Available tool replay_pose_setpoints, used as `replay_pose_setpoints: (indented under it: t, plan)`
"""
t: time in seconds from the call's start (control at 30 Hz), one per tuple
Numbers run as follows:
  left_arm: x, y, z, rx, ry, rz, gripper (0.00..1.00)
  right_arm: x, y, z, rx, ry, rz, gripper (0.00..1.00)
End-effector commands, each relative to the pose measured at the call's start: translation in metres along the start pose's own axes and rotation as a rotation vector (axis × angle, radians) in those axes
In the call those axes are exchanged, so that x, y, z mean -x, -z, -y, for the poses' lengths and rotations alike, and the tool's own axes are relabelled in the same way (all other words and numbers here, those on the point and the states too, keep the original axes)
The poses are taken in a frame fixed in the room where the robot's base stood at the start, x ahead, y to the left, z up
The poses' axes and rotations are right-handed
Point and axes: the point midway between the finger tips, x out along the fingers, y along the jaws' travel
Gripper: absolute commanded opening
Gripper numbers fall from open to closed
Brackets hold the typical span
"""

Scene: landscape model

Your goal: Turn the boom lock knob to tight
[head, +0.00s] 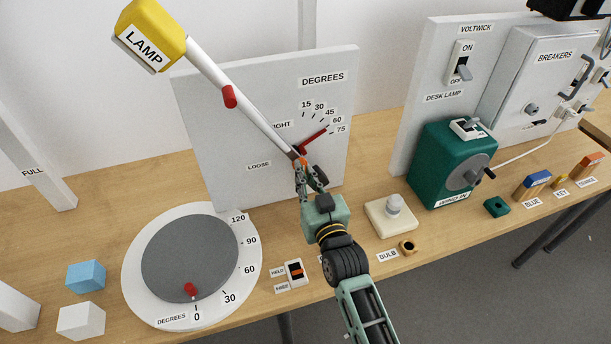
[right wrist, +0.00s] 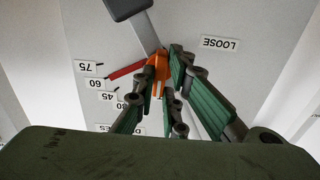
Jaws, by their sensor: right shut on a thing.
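The orange boom lock knob (right wrist: 158,68) is at the foot of the boom, on the upright grey panel (head: 220,150). My right gripper (head: 303,168) is shut on the knob, its fingers on either side of it in the right wrist view (right wrist: 164,80). The fingers hide most of the knob in the head view. A LOOSE label (head: 258,166) is left of the gripper. Another label, ending in "IGHT" (head: 283,125), is partly covered by the white boom (head: 210,70). The boom leans up left to the yellow lamp (head: 150,35). My left gripper is not in view.
A red pointer (head: 315,137) points near 60 on the DEGREES scale. A round dial (head: 190,258) is at the left, with blue (head: 86,276) and white (head: 81,321) blocks beside it. The bulb base (head: 390,217) and green winder box (head: 450,165) stand to the right.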

Motion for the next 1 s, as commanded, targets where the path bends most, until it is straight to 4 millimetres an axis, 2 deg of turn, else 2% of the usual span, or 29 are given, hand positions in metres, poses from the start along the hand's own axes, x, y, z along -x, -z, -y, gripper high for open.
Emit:
replay_pose_setpoints:
  t: [0.27,0.3,0.5,0.83,1.0]
  plan:
    - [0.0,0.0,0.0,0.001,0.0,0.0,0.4,0.001,-0.004,0.001,-0.008,0.001,0.008,0.0]
    - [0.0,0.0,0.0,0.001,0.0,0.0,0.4,0.001,-0.004,0.001,-0.008,0.001,0.008,0.12]
    - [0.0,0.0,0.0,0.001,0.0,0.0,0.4,0.001,-0.002,0.0,-0.005,0.001,0.005,0.29]
    - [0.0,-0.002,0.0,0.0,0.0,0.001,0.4,0.002,-0.001,0.0,-0.003,0.0,0.002,0.3]
    - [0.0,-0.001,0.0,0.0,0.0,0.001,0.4,0.02,-0.002,0.0,-0.003,0.0,0.003,0.3]
